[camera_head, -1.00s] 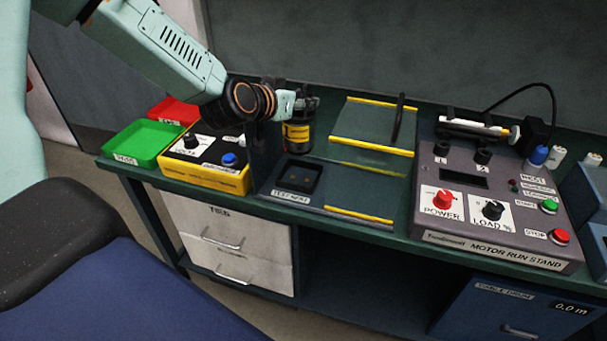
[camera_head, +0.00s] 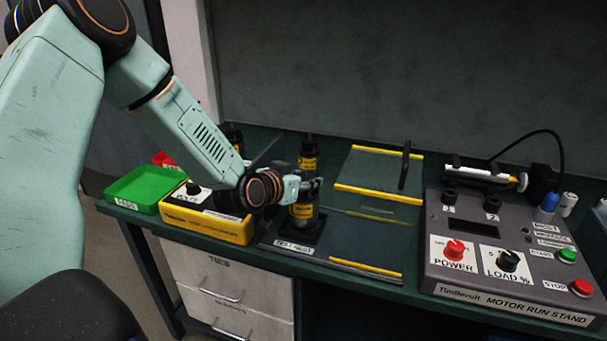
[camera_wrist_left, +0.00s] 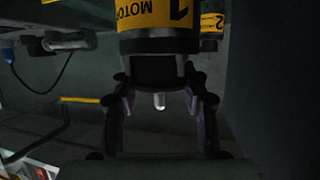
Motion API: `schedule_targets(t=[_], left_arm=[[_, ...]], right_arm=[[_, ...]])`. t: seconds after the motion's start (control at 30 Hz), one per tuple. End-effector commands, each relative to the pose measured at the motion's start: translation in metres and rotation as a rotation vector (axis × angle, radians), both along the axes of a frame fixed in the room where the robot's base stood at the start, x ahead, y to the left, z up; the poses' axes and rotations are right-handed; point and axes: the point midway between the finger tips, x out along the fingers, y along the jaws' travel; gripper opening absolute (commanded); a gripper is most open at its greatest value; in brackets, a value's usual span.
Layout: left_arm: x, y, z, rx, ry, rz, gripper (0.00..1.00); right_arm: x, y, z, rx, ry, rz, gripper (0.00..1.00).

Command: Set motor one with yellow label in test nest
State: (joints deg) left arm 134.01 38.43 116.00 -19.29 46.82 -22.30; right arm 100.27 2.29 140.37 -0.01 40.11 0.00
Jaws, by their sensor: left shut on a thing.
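Motor one (camera_head: 303,213), a dark cylinder with a yellow label, is upright at the test nest (camera_head: 294,247). Its lower end is over or in the nest's dark socket; I cannot tell whether it touches the bottom. My left gripper (camera_head: 309,188) is shut on the motor's upper part, reaching in from the left. In the left wrist view, the label reading MOTOR 1 (camera_wrist_left: 155,12) appears upside down beyond the gripper's fingers (camera_wrist_left: 160,98). My right gripper is out of view.
Another yellow-labelled motor (camera_head: 308,155) stands just behind. A yellow control box (camera_head: 205,222) and green tray (camera_head: 145,187) are left. A panel with yellow strips (camera_head: 375,175) and the motor run stand (camera_head: 500,262) are right.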

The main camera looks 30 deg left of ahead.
Motion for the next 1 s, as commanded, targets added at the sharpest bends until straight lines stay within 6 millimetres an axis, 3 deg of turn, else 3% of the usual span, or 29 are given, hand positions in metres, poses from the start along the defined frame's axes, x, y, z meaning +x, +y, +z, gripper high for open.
schedule_targets(t=[0.13, 0.6, 0.63, 0.9, 1.0], left_arm=[[0.003, 0.001, -0.013, 0.004, -0.012, 0.002, 0.00], [0.003, 0.001, -0.017, 0.003, -0.013, 0.001, 0.00], [0.000, 0.000, -0.022, 0.000, 0.000, 0.000, 0.45], [0.000, 0.000, -0.021, 0.000, 0.000, 0.000, 0.67], [0.000, 0.000, -0.021, 0.000, 0.000, 0.000, 0.67]], right_arm=[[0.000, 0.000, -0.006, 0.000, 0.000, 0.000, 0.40], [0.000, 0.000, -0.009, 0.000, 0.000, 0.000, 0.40], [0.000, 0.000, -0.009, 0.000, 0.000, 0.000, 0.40], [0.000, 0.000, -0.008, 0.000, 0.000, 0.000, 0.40], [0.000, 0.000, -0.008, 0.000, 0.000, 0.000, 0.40]])
